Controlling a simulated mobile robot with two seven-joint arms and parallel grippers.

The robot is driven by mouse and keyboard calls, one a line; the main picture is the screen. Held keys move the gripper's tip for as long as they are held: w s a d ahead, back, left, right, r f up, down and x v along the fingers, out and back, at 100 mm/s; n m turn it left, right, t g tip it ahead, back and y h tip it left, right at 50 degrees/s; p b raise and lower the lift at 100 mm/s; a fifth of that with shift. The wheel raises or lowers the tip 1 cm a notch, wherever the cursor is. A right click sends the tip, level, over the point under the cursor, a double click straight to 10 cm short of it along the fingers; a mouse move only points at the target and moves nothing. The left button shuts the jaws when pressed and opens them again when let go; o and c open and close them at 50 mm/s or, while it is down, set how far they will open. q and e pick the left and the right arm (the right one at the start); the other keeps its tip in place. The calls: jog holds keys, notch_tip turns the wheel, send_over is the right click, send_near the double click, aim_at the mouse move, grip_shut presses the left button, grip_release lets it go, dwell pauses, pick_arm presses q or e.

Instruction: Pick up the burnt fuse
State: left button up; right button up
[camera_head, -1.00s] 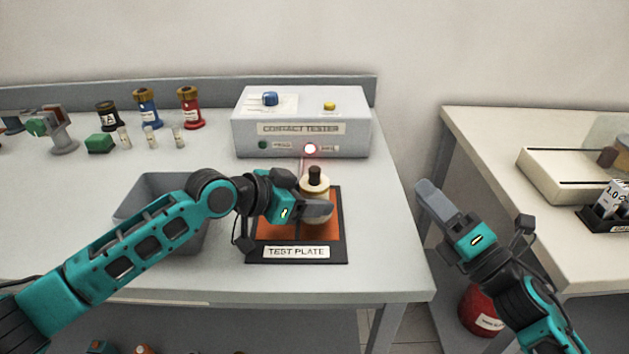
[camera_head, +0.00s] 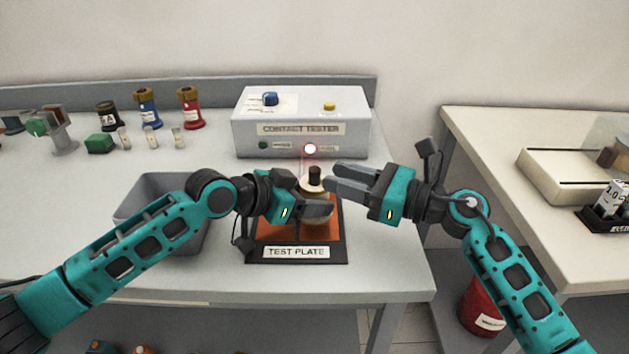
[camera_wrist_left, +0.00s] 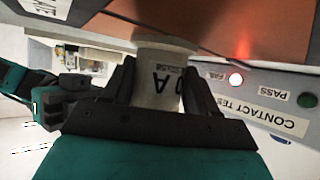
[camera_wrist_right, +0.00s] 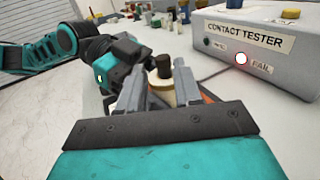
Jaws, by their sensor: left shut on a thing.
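A cream cylindrical holder (camera_head: 313,186) with a dark knob (camera_head: 314,174) on top stands on the orange test plate (camera_head: 272,224). My left gripper (camera_head: 326,210) is shut on the holder's body; in the left wrist view the holder (camera_wrist_left: 160,88) shows a label ending in "0 A" between the fingers. My right gripper (camera_head: 335,176) is open beside the holder's upper part. In the right wrist view the dark knob (camera_wrist_right: 163,66) shows in the gap between its two fingers, apparently beyond the tips. No burnt fuse can be made out; the holder's inside is hidden.
The contact tester (camera_head: 300,125) stands behind the plate with its fail light (camera_head: 310,149) lit. A grey bin (camera_head: 150,183) is left of the plate. Several small pale fuses (camera_head: 150,137) and coloured holders (camera_head: 189,107) stand at the back left. A second table (camera_head: 470,130) is at right.

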aim_at(320, 172)
jog(key=x, duration=0.5)
jog(key=shift+w+a+f, duration=0.15)
jog(key=shift+w+a, duration=0.1)
grip_shut()
